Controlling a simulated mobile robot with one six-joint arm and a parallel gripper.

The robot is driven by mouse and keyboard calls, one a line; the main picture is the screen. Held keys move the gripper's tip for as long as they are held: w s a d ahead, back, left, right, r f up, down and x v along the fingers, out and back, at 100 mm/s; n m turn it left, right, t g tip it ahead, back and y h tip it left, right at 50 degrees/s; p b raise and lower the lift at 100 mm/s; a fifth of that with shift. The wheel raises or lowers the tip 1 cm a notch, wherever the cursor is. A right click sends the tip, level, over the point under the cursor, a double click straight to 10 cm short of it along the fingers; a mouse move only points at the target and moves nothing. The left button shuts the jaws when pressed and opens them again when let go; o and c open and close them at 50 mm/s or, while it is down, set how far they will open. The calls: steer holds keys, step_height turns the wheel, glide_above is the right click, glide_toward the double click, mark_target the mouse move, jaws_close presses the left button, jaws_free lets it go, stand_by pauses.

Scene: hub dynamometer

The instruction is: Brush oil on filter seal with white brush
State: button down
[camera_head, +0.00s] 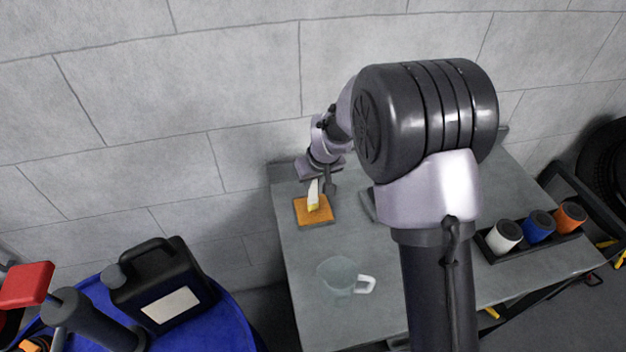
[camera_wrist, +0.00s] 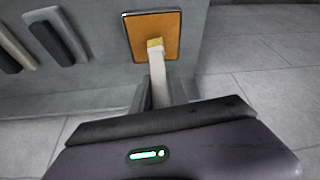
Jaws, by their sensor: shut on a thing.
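My gripper (camera_head: 321,186) is shut on a white brush (camera_head: 314,190), low over the left back part of the grey table. The brush also shows in the wrist view (camera_wrist: 158,78), its pale handle between my fingers and its yellowish bristles pointing away. The bristle end is over a square orange pad with a dark rim (camera_head: 313,216); I cannot tell whether it touches. The pad also shows in the wrist view (camera_wrist: 140,28). A white filter (camera_head: 503,236), a blue filter (camera_head: 540,226) and an orange filter (camera_head: 570,217) stand in a black tray at the right. Their seals are unclear.
A clear mug (camera_head: 338,273) with a white handle stands near the table's front left. In the wrist view, elongated dark and grey pieces (camera_wrist: 55,35) lie left of the pad. A black jug (camera_head: 160,285) stands on a blue surface (camera_head: 232,325). A block wall is behind.

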steer(key=shift+r+p, duration=1.95)
steer(key=shift+r, duration=1.4)
